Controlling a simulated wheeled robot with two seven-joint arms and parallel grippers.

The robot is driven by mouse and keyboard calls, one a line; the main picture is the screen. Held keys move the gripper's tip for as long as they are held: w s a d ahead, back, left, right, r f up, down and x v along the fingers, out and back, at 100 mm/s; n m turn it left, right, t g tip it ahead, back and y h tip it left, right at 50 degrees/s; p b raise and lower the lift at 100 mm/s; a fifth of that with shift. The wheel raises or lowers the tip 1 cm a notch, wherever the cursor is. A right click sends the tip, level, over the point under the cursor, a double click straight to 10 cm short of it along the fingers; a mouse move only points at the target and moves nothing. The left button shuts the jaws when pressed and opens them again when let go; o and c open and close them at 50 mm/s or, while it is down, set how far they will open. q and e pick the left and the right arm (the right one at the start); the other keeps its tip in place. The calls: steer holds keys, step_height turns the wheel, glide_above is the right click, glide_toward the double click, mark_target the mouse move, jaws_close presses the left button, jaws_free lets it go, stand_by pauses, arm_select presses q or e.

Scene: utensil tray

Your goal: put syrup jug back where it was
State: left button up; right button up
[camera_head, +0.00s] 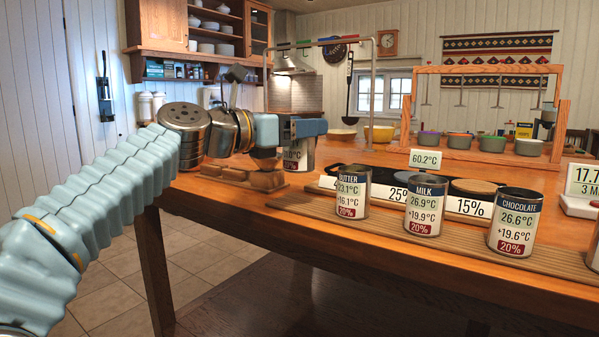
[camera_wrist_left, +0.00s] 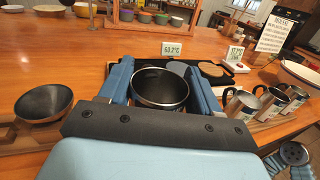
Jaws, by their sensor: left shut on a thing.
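My left gripper (camera_head: 308,127) is shut on a steel jug (camera_head: 297,160), taken as the syrup jug; its label is mostly hidden by the gripper. In the left wrist view, the jug (camera_wrist_left: 161,87) stands upright and open-topped between the two blue fingers (camera_wrist_left: 161,90). I cannot tell whether its base touches the table. Three labelled steel jugs, butter (camera_head: 353,191), milk (camera_head: 426,206) and chocolate (camera_head: 516,223), stand in a row on a slatted wooden mat (camera_head: 400,238). My right gripper is not in view.
Behind the row is a black warmer (camera_head: 391,178) with percentage labels and a 60.2°C display (camera_head: 425,159). A dark bowl (camera_wrist_left: 44,101) on a wooden stand is left of the jug. A wooden rack (camera_head: 490,143) with coloured bowls stands behind. Bare tabletop (camera_wrist_left: 85,60) lies left of the warmer.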

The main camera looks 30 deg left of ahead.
arm_select(q)
steer(key=shift+w+a+f, duration=0.25)
steer(key=shift+w+f, duration=0.05)
steer(key=shift+f, duration=0.15)
steer(key=shift+w+a+f, duration=0.2)
steer(key=shift+w+f, duration=0.1)
steer(key=shift+f, duration=0.15)
steer(key=f+b, duration=0.1)
steer(key=w+f+b, duration=0.1)
steer(key=f, duration=0.1)
steer(key=a+f+b, duration=0.1)
steer(key=f, duration=0.1)
steer(key=shift+w, duration=0.15)
steer(key=shift+f, duration=0.15)
steer(key=o, duration=1.3)
